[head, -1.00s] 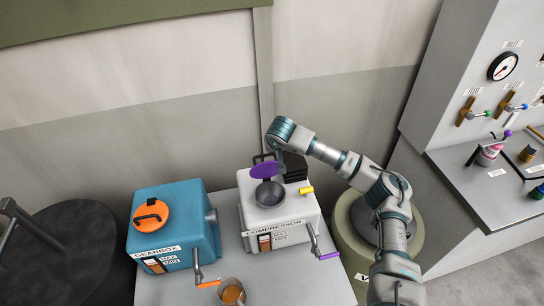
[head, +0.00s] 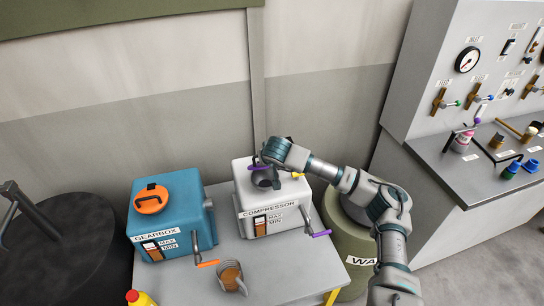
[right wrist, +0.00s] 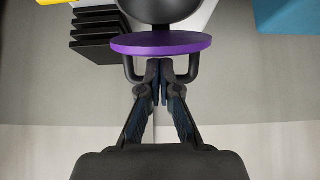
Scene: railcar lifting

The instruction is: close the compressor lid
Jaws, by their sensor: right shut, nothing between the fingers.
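The white compressor (head: 272,209) stands on the table, its dark bowl-shaped opening (head: 262,182) partly visible on top. Its purple lid (head: 257,167) is raised at the opening and partly hidden by my right gripper (head: 268,160). In the right wrist view the purple lid (right wrist: 160,44) shows nearly edge-on, with the dark bowl (right wrist: 163,10) beyond it. My right gripper (right wrist: 160,72) is shut and empty, its fingertips between the two sides of the lid's dark handle (right wrist: 194,66), close to the lid. Contact cannot be told. My left gripper is not in view.
The blue gearbox (head: 170,215) with an orange lid stands left of the compressor. A cup (head: 232,279) sits in front, beside the orange crank. A yellow bottle (head: 140,298) is at the bottom edge. A green barrel (head: 347,240) and a wall panel (head: 440,75) are at right.

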